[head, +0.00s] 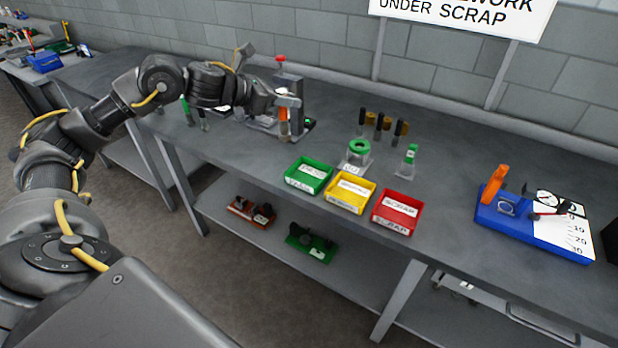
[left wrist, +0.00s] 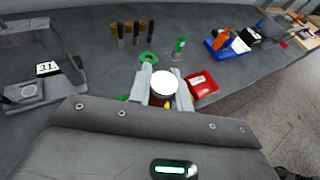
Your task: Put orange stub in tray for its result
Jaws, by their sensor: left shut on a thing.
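My left gripper (head: 287,104) is shut on the orange stub (head: 284,127), which hangs upright in front of the grey press. In the left wrist view the stub's pale round end (left wrist: 163,84) shows between the fingers (left wrist: 164,88). Three small trays stand in a row near the bench's front edge: green (head: 325,186), yellow (head: 350,205) and red (head: 396,228). The red one's label reads SCRAP; the other labels are too small to read surely. In the wrist view the red tray (left wrist: 206,92) is clear, and the gripper mostly hides the other two. My right gripper is not in view.
The grey press (head: 292,88) has a red knob. Behind the trays stand a green ring on a clear stand (head: 358,150), a green-topped piece (head: 409,160) and several dark-handled pieces (head: 380,125). A blue gauge (head: 530,233) with an orange lever and scale is at right. A wall sign (head: 460,15) mentions SCRAP.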

